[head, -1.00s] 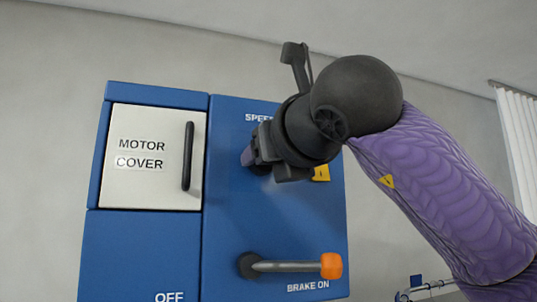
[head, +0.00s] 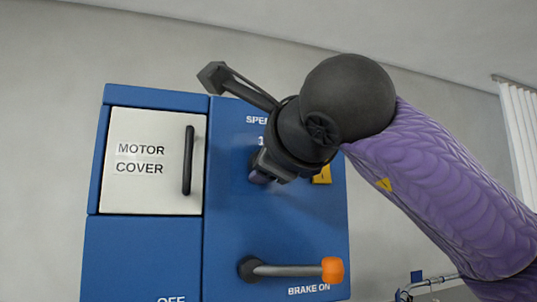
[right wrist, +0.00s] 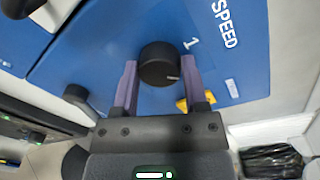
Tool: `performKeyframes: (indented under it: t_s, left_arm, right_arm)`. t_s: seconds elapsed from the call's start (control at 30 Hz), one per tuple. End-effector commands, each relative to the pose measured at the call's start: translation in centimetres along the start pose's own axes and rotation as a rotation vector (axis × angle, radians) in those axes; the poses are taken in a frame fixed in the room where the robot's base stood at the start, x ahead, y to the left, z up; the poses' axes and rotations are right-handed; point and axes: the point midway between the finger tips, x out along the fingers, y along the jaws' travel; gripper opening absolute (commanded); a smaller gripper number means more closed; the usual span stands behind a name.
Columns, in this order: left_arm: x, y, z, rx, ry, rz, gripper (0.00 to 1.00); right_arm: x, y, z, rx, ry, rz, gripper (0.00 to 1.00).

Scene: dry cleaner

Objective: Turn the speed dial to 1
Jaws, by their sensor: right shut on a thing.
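The speed dial (right wrist: 158,62) is a round black knob on the blue panel, seen in the right wrist view. Its pale pointer mark lies toward the right, below the printed "1" (right wrist: 190,43) and not in line with it. My right gripper (right wrist: 159,66) is shut on the dial, with one purple finger on each side. In the head view my right gripper (head: 261,172) covers the dial, and the "1" (head: 261,141) shows partly above it. My left gripper is not in view.
The blue machine (head: 222,225) has a white motor cover (head: 150,185) with a black handle (head: 187,160) on the left. Below the dial is a brake lever (head: 290,270) with an orange end, near the "BRAKE ON" label. A yellow label (head: 322,174) sits right of my gripper.

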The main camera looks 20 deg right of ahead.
Motion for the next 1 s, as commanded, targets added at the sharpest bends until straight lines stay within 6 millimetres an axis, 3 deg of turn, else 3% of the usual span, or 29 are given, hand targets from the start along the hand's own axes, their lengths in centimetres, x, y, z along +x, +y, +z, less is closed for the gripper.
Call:
performKeyframes:
  t_s: [0.5, 1.0]
  left_arm:
    - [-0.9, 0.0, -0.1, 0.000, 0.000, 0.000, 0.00]
    - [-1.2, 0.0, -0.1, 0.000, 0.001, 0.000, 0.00]
  right_arm:
    - [0.0, 0.1, 0.1, -0.449, 0.027, -0.009, 0.00]
    - [0.0, 0.3, 0.0, -0.666, 0.040, -0.011, 0.00]
